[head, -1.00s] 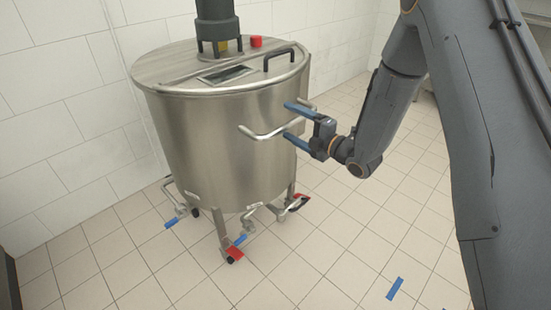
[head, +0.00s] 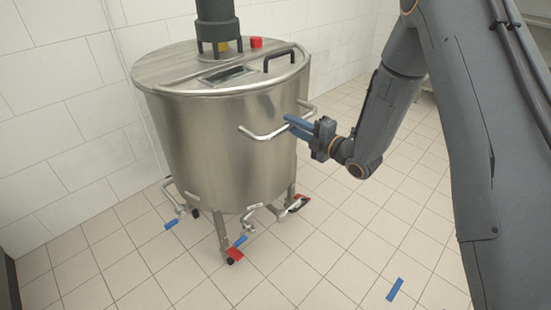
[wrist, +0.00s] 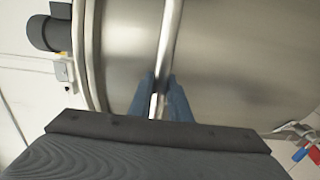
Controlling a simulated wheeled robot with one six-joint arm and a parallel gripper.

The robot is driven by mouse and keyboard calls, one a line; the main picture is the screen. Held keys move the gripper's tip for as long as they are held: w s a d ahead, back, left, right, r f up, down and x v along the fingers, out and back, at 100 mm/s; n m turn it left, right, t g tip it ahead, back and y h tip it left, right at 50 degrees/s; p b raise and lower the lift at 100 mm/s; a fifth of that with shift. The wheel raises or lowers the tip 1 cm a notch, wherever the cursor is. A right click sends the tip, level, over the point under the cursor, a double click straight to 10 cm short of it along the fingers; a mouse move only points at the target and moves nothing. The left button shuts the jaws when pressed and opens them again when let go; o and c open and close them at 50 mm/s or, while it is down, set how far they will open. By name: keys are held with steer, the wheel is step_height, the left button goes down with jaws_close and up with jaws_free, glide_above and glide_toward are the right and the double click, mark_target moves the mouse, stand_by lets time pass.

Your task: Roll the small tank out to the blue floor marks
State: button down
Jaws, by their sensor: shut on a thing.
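The small tank (head: 225,140) is a steel drum on short legs with castors, standing near the wall. A bent steel push handle (head: 262,134) sticks out from its side. My gripper (head: 299,126) is shut on this handle at its right part. In the wrist view the blue fingers (wrist: 163,98) lie on both sides of the handle bar (wrist: 169,40), with the tank wall (wrist: 225,60) behind. A blue floor mark (head: 395,288) lies on the tiles at the lower right. Other blue strips (head: 171,225) show near the castors.
A dark motor (head: 216,25) and a black lid handle (head: 279,59) are on top of the tank. White walls stand close behind and left. The tiled floor to the right and front is clear.

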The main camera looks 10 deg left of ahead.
steer(key=p+v, duration=0.5)
steer(key=v, duration=2.5)
stand_by(1.2)
steer(key=p+v, duration=0.6)
steer(key=v, duration=2.4)
steer(key=shift+p, duration=0.35)
stand_by(0.8)
